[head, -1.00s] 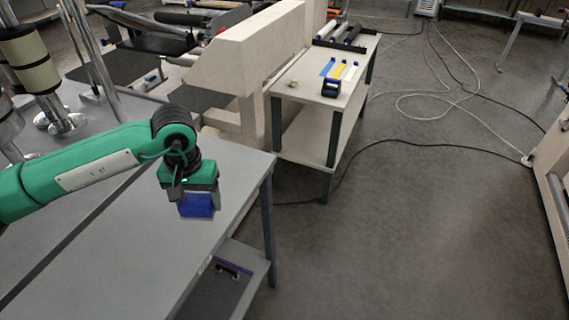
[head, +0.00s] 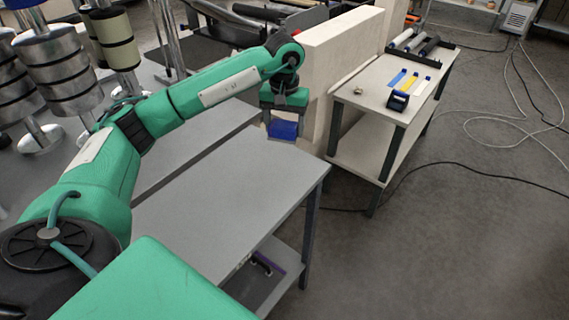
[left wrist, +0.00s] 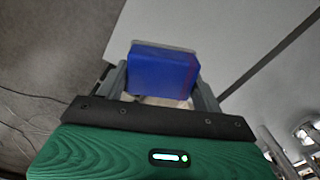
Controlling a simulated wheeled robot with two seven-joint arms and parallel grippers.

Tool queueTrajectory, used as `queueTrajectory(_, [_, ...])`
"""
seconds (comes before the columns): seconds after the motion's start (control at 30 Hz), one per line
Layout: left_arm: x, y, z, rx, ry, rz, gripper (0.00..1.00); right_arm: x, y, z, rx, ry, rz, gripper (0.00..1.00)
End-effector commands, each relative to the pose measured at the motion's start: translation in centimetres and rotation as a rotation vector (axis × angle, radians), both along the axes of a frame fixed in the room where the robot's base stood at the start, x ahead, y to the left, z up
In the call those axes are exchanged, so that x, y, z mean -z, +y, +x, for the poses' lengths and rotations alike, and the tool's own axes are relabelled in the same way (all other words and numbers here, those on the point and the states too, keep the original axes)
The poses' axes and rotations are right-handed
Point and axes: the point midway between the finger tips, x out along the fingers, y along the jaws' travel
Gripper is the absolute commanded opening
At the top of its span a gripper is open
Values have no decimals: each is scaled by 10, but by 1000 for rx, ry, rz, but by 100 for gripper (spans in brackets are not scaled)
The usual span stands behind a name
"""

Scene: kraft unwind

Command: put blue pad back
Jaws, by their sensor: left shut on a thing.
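The blue pad (head: 284,130) is a small blue block between the fingers of my left gripper (head: 284,121). In the left wrist view the pad (left wrist: 163,72) sits squarely between the two fingertips (left wrist: 160,85), with a pale strip along its far edge. My left gripper is shut on it and points down over the far end of the grey table (head: 225,195). The pad appears to be above the tabletop, though the exact gap cannot be told. My right gripper is not in view.
A pale two-level side table (head: 375,103) stands beyond the grey table, holding blue, yellow and white strips (head: 409,84), a dark blue dispenser (head: 397,101) and a rack of rollers (head: 424,43). A tall pale panel (head: 340,60) stands beside my gripper. The grey tabletop is mostly clear.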

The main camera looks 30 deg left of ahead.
Motion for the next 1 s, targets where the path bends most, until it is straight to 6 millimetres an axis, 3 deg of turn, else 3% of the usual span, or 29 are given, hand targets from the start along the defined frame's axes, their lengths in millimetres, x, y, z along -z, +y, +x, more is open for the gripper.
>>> queueTrajectory(0.2, [53,0,-1,-1,5,0,46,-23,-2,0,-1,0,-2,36])
queueTrajectory(0.4, [91,0,-1,0,1,1,46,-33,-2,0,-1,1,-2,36])
queueTrajectory(0.63, [108,0,0,-1,1,1,46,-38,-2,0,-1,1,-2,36])
queueTrajectory(0.9, [143,-1,0,0,0,0,46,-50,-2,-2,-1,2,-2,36])
queueTrajectory(1.0, [144,0,0,0,-2,1,46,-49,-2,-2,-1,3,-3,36])
